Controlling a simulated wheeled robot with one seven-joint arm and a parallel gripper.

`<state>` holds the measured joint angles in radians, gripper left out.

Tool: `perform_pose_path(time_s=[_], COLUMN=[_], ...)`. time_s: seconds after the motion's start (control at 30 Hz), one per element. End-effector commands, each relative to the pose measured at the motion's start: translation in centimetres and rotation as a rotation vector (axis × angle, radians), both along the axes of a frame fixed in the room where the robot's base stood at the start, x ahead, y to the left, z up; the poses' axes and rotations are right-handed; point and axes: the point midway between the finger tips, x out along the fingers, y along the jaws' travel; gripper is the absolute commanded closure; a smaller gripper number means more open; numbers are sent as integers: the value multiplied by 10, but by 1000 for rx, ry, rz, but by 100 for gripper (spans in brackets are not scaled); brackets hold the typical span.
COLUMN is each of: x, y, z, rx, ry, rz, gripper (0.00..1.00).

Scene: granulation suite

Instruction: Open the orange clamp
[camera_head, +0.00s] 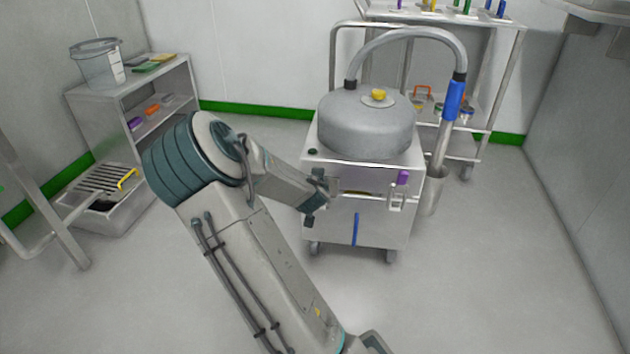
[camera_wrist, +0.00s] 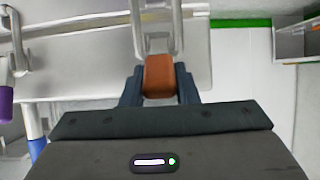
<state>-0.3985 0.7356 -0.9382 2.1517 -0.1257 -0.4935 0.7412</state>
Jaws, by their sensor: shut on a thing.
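The orange clamp (camera_wrist: 159,77) is in the wrist view, with an orange grip on a metal wire loop (camera_wrist: 155,30) against the grey machine body. My gripper (camera_wrist: 159,88) is shut on the orange grip, one dark finger on each side. In the head view my gripper (camera_head: 318,196) is at the left front of the wheeled vacuum unit (camera_head: 375,225), and the orange clamp is hidden there behind my arm and gripper. A purple-tipped clamp (camera_head: 402,179) is on the unit's right front; its purple end (camera_wrist: 5,104) also shows in the wrist view.
A grey hose (camera_head: 410,35) arches from the unit's domed lid to a blue-handled wand (camera_head: 454,100) at its right. A steel shelf trolley (camera_head: 480,80) stands behind. A low cabinet (camera_head: 100,100) with a bucket stands at left. The floor at right is clear.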

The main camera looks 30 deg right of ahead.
Motion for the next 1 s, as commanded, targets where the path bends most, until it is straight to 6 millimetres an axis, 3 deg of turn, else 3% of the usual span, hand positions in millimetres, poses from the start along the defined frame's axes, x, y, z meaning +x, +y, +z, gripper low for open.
perform_pose_path(time_s=[0.37, 0.4, 0.47, 0.8, 1.0], x=[0, 0, 0, -2, -21], y=[0, 0, 0, 2, 19], z=[-1, -1, -1, 2, 20], rx=[-1, -1, -1, 0, 2], ry=[-1, -1, -1, -2, -2], rz=[0, 0, 0, 0, 1], gripper=[96, 64, 51, 51, 51])
